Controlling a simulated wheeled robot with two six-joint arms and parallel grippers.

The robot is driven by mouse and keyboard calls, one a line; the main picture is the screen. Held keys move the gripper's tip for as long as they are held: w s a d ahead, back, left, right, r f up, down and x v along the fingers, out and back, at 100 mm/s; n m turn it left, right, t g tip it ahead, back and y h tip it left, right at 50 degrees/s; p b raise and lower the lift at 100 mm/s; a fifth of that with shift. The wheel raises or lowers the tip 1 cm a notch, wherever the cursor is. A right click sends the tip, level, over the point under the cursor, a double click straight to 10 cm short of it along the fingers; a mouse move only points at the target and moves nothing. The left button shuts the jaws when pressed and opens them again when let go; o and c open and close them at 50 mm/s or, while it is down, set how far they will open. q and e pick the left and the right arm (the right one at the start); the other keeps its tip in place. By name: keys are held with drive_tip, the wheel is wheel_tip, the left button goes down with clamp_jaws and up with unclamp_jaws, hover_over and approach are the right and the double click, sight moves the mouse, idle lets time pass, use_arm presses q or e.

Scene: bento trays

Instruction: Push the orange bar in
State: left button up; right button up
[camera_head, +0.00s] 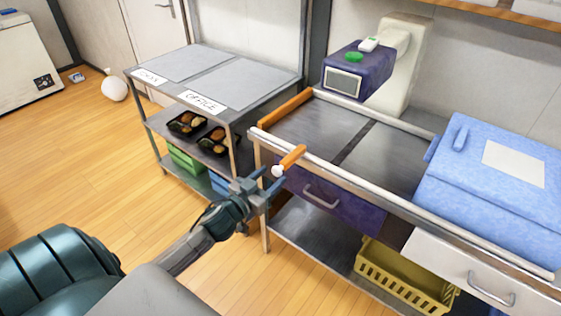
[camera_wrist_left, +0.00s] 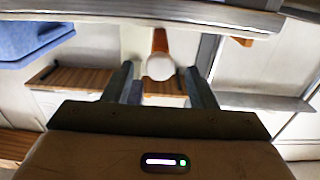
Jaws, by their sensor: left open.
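The orange bar (camera_head: 293,157) sticks out through the front rail of the work table at its left end. A round white knob (camera_head: 278,170) caps its near end. My left gripper (camera_head: 264,188) is open just in front of the knob. In the left wrist view the knob (camera_wrist_left: 160,67) appears between the two spread fingers of the gripper (camera_wrist_left: 161,82), with the orange bar (camera_wrist_left: 160,41) behind it. I cannot tell whether the fingers touch the knob. My right gripper is not in view.
An orange strip (camera_head: 285,109) edges the table's left end. A purple device (camera_head: 358,72) stands behind, and a blue box (camera_head: 500,185) stands at the right. A purple drawer (camera_head: 334,203) lies below the rail. A grey shelf cart (camera_head: 224,86) with bento trays is at the left.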

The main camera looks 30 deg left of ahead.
sight(275, 173)
use_arm(q)
drive_tip(key=shift+w+r, duration=0.15)
drive_tip(key=shift+w, duration=0.25)
drive_tip(key=shift+w+d+p, duration=0.1)
drive_tip(key=shift+w+p, duration=0.65)
drive_tip(key=shift+p, duration=0.4)
drive_tip(key=shift+w, duration=0.3)
drive_tip(key=shift+w+f+b, duration=0.35)
drive_tip(key=shift+w+b, duration=0.1)
drive_tip(key=shift+b, duration=0.25)
drive_tip(key=shift+w+d+r+b, duration=0.1)
drive_tip(key=shift+w+b, duration=0.4)
drive_tip(key=shift+w, duration=0.25)
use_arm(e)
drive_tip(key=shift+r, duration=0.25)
use_arm(q)
drive_tip(key=shift+r, duration=0.1)
